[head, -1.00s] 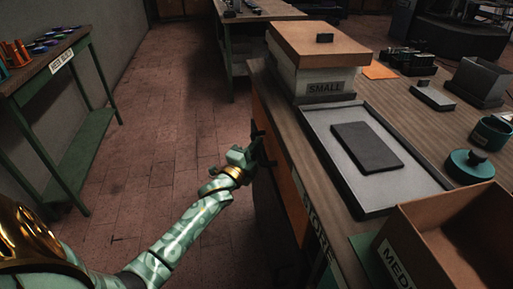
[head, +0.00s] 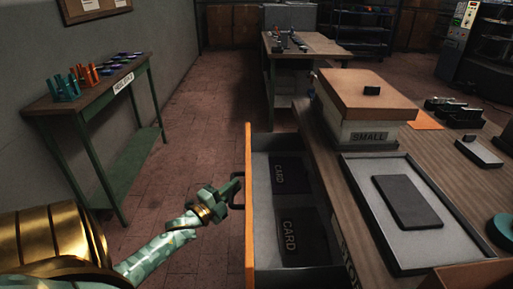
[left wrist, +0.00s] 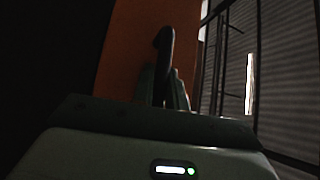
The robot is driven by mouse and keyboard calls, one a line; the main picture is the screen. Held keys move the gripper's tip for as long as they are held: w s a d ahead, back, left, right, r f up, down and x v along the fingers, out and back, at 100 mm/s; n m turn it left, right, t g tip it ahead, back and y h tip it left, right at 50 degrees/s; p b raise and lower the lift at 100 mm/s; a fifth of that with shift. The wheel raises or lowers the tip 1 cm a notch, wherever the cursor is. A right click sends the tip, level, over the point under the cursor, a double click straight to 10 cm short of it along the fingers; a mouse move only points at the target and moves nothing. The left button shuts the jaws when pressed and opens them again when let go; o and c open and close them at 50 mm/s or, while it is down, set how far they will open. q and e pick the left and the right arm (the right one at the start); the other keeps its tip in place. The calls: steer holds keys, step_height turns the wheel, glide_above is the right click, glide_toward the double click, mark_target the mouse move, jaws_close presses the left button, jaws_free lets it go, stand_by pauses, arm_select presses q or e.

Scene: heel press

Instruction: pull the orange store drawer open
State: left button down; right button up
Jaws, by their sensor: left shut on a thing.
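The orange store drawer (head: 249,215) stands pulled out from the left side of the wooden workbench (head: 325,165). Its inside shows, with dark boxes marked CARD (head: 290,232) lying in it. My left gripper (head: 234,188) is at the outer face of the drawer front, shut on the dark handle. In the left wrist view the dark handle (left wrist: 165,50) stands up between the fingers, in front of the orange panel (left wrist: 130,60). My right gripper is in neither view.
On the bench are a lidded box marked SMALL (head: 365,110), a grey tray (head: 375,240) with a dark slab (head: 407,202), and a cardboard box (head: 470,277). A green side table (head: 125,165) stands at the left wall. Floor between is clear.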

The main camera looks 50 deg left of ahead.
arm_select(q)
steer(key=s+a, duration=0.5)
steer(key=s, duration=0.2)
steer(key=shift+a, duration=0.4)
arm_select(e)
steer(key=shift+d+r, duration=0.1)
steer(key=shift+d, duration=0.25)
arm_select(q)
steer(key=shift+f, duration=0.1)
steer(key=c, duration=1.5)
jaws_free()
steer(key=shift+o, duration=0.5)
steer(key=shift+w, duration=0.1)
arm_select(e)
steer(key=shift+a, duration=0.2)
